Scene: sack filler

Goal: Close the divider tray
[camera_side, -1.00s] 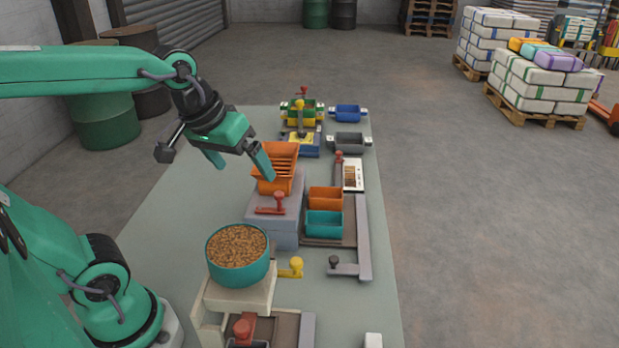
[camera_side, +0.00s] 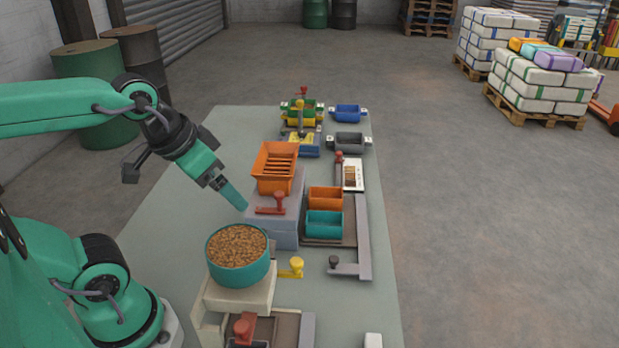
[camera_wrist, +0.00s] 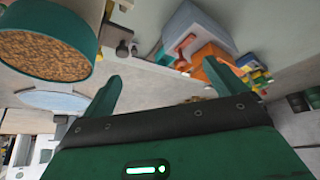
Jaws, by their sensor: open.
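My gripper (camera_side: 240,204) is open and empty in the side view, its fingers pointing down and right, above the table left of the grey block. Both fingers show apart in the wrist view (camera_wrist: 165,74). A brown tray (camera_side: 340,238) to the right of the block holds an orange bin (camera_side: 325,199) and a teal bin (camera_side: 324,224). A grey bar with a dark knob (camera_side: 334,262) runs along its right and front. At the front, another brown tray (camera_side: 286,328) has a red knob (camera_side: 243,329). I cannot tell which is the divider tray.
A teal pot of grain (camera_side: 238,256) stands on a cream stand (camera_side: 236,298), near a yellow knob (camera_side: 292,267). An orange hopper (camera_side: 275,166) and a red lever (camera_side: 277,202) sit on the grey block (camera_side: 285,235). The table's left part is clear.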

